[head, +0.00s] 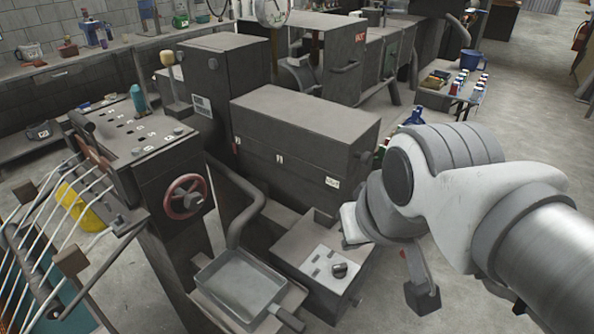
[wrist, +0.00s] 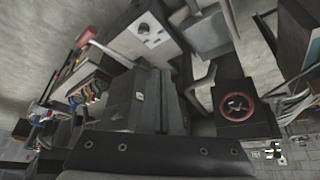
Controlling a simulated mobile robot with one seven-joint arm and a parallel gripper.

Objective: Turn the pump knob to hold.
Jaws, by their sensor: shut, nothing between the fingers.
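The pump knob (head: 338,270) is a small dark round knob on the light panel (head: 322,262) of a low dark box. The wrist view shows the same knob (wrist: 150,42) on its panel near the top. My gripper (head: 353,226) is partly seen in the head view, above and a little right of the panel, apart from the knob. It is shut and empty. The fingertips are hard to make out, and my wrist hides part of it. The gripper's dark body (wrist: 160,160) fills the bottom of the wrist view.
A grey pan (head: 240,283) with a handle sits left of the panel. A red handwheel (head: 185,196) is on the cabinet further left. A large dark machine box (head: 305,128) stands behind. A low table with jars (head: 455,86) is back right. Floor at right is open.

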